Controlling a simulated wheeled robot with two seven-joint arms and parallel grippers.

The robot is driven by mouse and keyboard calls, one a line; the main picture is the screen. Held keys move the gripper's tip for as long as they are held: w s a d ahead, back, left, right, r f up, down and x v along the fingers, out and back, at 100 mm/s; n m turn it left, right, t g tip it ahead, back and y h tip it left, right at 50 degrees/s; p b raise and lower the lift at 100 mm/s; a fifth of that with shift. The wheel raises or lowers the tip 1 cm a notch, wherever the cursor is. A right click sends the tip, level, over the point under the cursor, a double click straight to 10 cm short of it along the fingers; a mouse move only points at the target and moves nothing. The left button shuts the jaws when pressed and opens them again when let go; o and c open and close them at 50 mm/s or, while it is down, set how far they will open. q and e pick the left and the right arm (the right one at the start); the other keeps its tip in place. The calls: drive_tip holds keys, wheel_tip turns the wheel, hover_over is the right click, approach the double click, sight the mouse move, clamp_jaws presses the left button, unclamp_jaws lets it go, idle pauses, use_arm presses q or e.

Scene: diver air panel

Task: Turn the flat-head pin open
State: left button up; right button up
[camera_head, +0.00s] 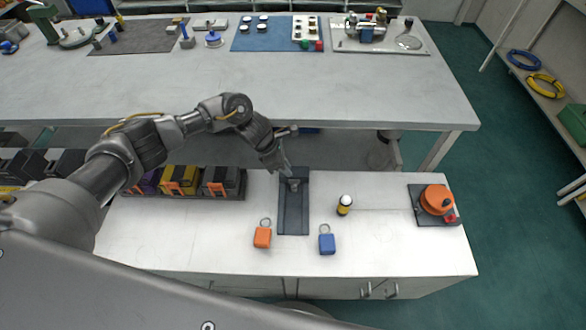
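A dark narrow panel (293,218) lies on the near white bench. A small grey fitting (294,184) stands near its far end and may be the flat-head pin; its slot and angle are too small to make out. My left gripper (284,168) comes in from the left and points down at the far end of the panel, right by this fitting. Its fingertips overlap the fitting's edge in the picture, so I cannot tell whether they touch it or how far apart they are. My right gripper is out of view.
An orange reel (437,200) sits at right. Battery-like blocks (179,180) fill a rack at left. A long bench (400,90) stands behind.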

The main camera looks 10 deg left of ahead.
sight(294, 180)
use_arm(q)
drive_tip(key=shift+m, duration=0.6)
drive_tip(key=f, duration=0.2)
drive_tip(key=w+f, duration=0.1)
drive_tip(key=f, duration=0.2)
drive_tip(key=d+f, duration=0.1)
drive_tip(key=f, duration=0.1)
drive_tip(key=shift+w+f, duration=0.25)
drive_tip(key=shift+w, duration=0.15)
drive_tip(key=shift+d+f, duration=0.3)
drive_tip(key=shift+f, duration=0.35)
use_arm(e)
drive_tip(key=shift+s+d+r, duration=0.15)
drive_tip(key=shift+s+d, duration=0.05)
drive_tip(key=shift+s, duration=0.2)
use_arm(q)
clamp_jaws()
drive_tip(key=shift+n, duration=0.3)
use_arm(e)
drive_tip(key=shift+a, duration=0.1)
